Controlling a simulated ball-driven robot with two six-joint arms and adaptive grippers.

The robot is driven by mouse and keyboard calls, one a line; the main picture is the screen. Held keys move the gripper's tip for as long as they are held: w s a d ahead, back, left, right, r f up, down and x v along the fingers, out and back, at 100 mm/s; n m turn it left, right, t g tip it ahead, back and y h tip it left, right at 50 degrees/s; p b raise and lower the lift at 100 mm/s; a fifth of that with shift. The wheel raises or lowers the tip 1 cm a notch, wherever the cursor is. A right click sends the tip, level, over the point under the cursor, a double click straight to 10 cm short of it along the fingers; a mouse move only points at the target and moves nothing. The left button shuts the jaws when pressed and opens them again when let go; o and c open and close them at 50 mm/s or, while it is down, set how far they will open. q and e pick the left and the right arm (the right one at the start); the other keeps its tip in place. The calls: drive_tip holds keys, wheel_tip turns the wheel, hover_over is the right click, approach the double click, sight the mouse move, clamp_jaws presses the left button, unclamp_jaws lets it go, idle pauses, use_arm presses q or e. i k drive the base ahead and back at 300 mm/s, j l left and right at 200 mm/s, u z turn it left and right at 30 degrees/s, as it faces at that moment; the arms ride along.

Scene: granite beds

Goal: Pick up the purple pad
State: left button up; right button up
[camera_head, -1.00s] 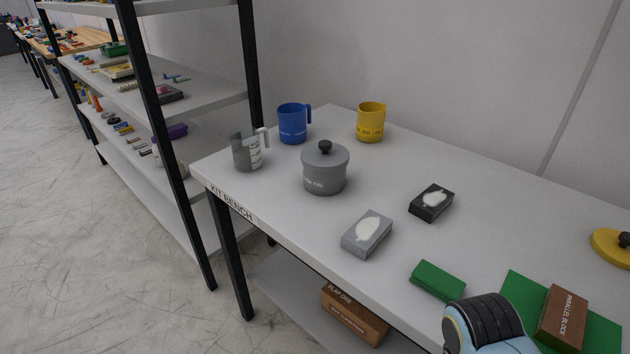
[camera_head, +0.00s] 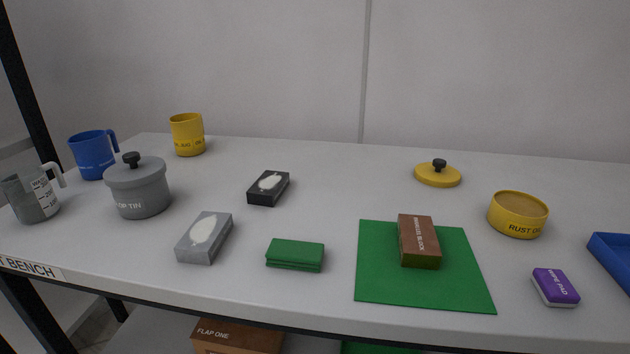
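The purple pad (camera_head: 555,287) lies flat on the bench top at the right, near the front edge. It is a small block with a purple top, a pale lower layer and white lettering. It sits right of the green mat (camera_head: 385,290) and left of a blue tray (camera_head: 612,258) cut off by the picture's right edge. Nothing covers the pad. Neither of my grippers shows in the head view.
A brown block (camera_head: 418,241) rests on the mat. A yellow bowl (camera_head: 518,214) stands behind the pad, and a yellow lid (camera_head: 438,174) lies further back. A folded green cloth (camera_head: 295,254), a grey block (camera_head: 204,237) and a grey lidded tin (camera_head: 138,188) stand leftward.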

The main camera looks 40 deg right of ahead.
sight(554, 289)
drive_tip(key=z, duration=0.45)
drive_tip(key=k+l+z, duration=0.1)
drive_tip(key=z, duration=0.3)
drive_tip(key=l+z, duration=0.15)
drive_tip(key=z, duration=0.3)
drive_tip(key=l+z, duration=0.1)
drive_tip(key=z, duration=0.3)
drive_tip(key=l+z, duration=0.15)
drive_tip(key=z, duration=0.3)
